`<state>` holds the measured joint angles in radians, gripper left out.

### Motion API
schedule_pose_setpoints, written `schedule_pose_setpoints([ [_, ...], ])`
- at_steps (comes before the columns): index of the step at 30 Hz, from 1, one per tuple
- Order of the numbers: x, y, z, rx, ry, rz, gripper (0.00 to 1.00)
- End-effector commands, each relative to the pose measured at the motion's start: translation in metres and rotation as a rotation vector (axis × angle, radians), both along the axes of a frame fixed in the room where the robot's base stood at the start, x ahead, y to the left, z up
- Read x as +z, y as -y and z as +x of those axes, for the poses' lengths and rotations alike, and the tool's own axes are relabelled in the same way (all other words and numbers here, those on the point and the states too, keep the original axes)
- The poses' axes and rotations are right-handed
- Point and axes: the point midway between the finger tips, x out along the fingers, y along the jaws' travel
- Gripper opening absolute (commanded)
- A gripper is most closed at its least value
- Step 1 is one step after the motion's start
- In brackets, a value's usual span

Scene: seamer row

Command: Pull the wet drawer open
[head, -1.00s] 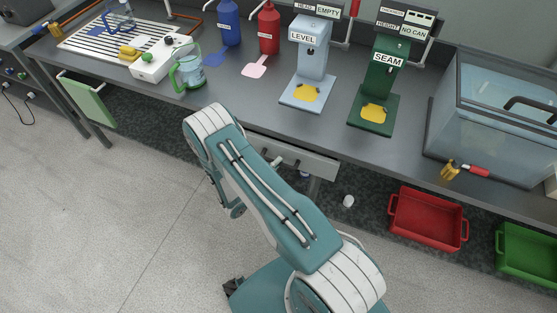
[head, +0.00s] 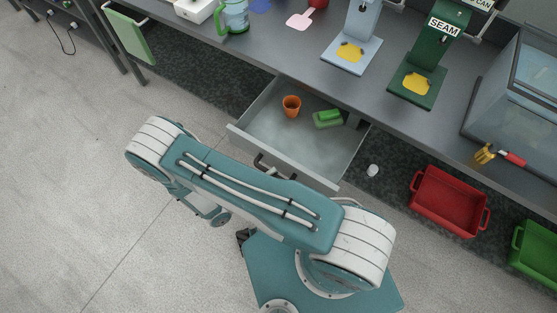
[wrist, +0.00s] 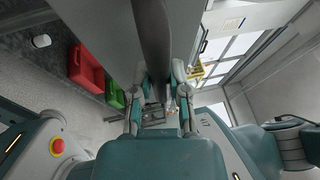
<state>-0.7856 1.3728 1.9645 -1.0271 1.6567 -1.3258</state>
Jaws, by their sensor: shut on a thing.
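The wet drawer (head: 315,178) is pulled out from under the grey bench in the head view, with its inside showing. An orange cup (head: 291,104) and a green sponge on a green dish (head: 327,117) lie in it. In the head view my arm hides the gripper.
A red crate (head: 447,204) and a green crate (head: 536,250) stand on the floor to the right. A small white object (head: 373,171) lies near the drawer. A green cloth (head: 130,36) hangs at the left bench end. The floor at left is clear.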

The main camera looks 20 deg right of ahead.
Motion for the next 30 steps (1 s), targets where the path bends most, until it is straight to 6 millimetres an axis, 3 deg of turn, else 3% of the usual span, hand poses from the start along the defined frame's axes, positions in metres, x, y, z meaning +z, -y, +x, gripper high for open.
schedule_pose_setpoints([
  [20,-0.0027,-0.0087,-0.0091,-0.004,-0.003,0.01,0.0],
  [21,-0.0027,-0.0087,-0.0091,-0.004,-0.003,0.009,0.39],
  [22,-0.0027,-0.0087,-0.009,-0.004,-0.003,0.009,0.52],
  [23,-0.0025,-0.0089,-0.0089,-0.004,-0.003,0.008,0.57],
  [30,-0.0015,-0.0096,-0.0084,-0.003,-0.001,0.006,0.57],
])
